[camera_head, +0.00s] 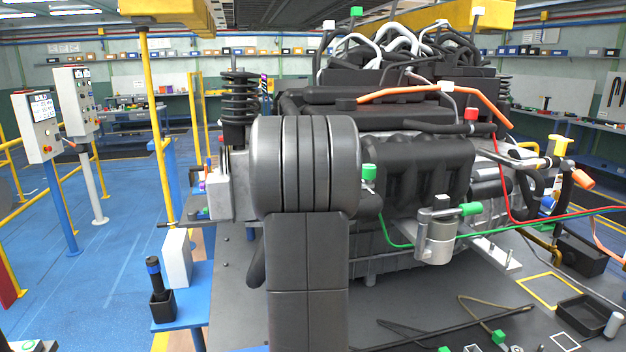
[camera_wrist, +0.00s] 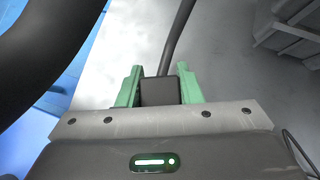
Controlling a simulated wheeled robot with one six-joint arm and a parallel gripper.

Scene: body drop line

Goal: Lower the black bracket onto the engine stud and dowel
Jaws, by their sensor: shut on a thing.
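In the wrist view my gripper (camera_wrist: 160,84) has two green fingers closed on a dark block, the held part of the black bracket (camera_wrist: 160,93). A dark curved bar rises from behind this block; I cannot tell whether it belongs to the bracket. Pale grey surface lies beyond the fingertips. In the head view the engine (camera_head: 430,160) stands in the middle, partly covered by my arm. My gripper is hidden there behind my arm. I cannot make out the stud and dowel in either view, nor whether the bracket touches anything.
A large dark curved shape (camera_wrist: 38,38) fills the wrist view's upper left. In the head view, a black spring strut (camera_head: 239,100) stands left of my arm. Red and green cables (camera_head: 560,219) cross at right. A black tray (camera_head: 582,314) lies front right.

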